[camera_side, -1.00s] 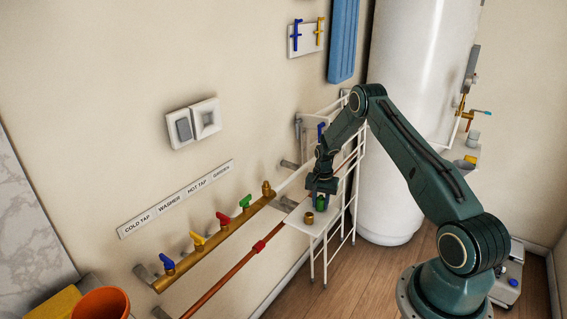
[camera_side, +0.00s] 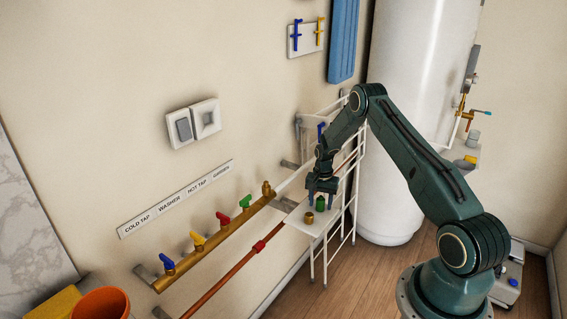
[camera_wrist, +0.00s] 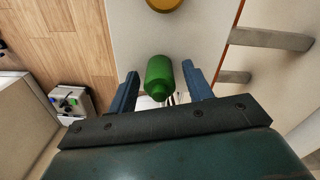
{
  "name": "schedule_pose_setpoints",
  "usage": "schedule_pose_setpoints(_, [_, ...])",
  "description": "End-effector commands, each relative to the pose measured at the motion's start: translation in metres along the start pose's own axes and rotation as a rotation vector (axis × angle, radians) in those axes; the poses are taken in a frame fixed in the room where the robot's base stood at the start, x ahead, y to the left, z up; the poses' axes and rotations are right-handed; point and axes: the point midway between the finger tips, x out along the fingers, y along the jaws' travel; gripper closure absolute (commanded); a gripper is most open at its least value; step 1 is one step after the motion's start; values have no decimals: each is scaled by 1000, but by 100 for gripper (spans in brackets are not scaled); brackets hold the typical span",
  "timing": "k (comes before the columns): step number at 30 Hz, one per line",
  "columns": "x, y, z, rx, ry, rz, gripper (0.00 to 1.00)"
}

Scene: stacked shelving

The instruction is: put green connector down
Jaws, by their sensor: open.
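The green connector (camera_side: 320,203) stands upright on the white shelf (camera_side: 299,221) of the wire rack, beside a brass fitting (camera_side: 308,217). My gripper (camera_side: 321,190) is just above the connector, jaws open. In the wrist view the green connector (camera_wrist: 159,78) lies between the two blue fingers of my gripper (camera_wrist: 160,82), with a visible gap on each side.
The brass fitting also shows at the top of the wrist view (camera_wrist: 165,4). A brass manifold (camera_side: 213,241) with coloured taps and a copper pipe (camera_side: 233,270) run along the wall at left. The rack's white wire frame (camera_side: 353,190) rises close behind my gripper.

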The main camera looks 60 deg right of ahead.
Motion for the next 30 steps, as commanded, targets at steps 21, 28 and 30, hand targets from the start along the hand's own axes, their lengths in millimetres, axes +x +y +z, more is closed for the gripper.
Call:
schedule_pose_setpoints(21, [-97,0,0,0,2,-1,50])
schedule_pose_setpoints(28, [-116,0,0,0,1,-1,50])
schedule_pose_setpoints(30, [-118,0,0,0,1,0,50])
